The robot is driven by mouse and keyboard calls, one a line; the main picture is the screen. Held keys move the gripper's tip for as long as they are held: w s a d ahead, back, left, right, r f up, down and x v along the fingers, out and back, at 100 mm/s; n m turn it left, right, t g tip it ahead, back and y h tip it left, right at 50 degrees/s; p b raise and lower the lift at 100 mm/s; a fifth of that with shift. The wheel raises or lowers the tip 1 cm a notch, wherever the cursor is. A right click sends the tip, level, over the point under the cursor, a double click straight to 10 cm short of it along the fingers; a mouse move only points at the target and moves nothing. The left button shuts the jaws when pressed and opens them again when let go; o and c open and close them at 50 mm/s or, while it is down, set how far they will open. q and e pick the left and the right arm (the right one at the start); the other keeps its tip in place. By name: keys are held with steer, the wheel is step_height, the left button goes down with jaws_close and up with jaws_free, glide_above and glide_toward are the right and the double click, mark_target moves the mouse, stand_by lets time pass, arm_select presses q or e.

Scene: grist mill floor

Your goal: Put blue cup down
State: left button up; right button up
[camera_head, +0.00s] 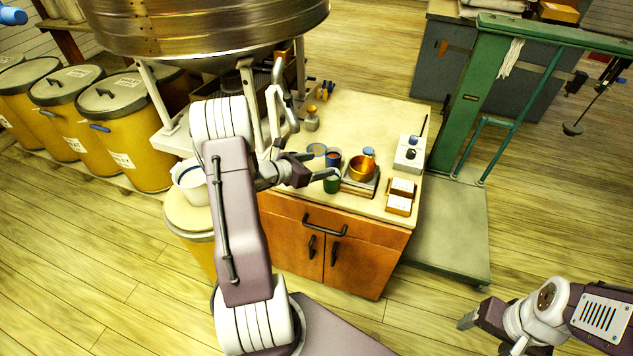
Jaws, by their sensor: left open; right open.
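A small dark blue cup (333,159) stands upright on the cream-topped cabinet (345,115), left of a copper pan (362,168). A second round container with a bluish rim (317,149) stands just left of it. A green cup (331,185) is at the near edge. My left gripper (320,165) is open over the near left part of the top, its fingertips pointing right, close to the blue cup. I cannot tell whether they touch it. My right gripper (469,318) is open and empty, low over the floor at the lower right.
The copper pan sits on a flat scale (361,188). A green platform scale (450,230) stands beside the cabinet. The back middle of the top is clear.

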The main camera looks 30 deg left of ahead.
arm_select(q)
steer(key=s+d+m+g+h, duration=0.25)
steer(key=s+d+m, duration=0.2)
steer(key=d, duration=0.35)
steer(key=s+d+m+g+h, duration=0.2)
steer(key=s+d+m+g, duration=0.15)
steer(key=d+m, duration=0.4)
steer(key=s+d+m+g+y, duration=0.3)
steer(key=s+m+g+y, duration=0.2)
steer(key=s+m, duration=0.8)
steer(key=m+y, duration=0.3)
steer(key=m, duration=0.4)
steer(key=shift+s+d+r+m, duration=0.2)
steer(key=shift+s+m, duration=0.1)
steer(key=shift+m, duration=0.1)
step_height(320, 180, up, 9)
steer(key=p, duration=0.8)
steer(key=shift+f+p, duration=0.15)
steer(key=shift+p, duration=0.25)
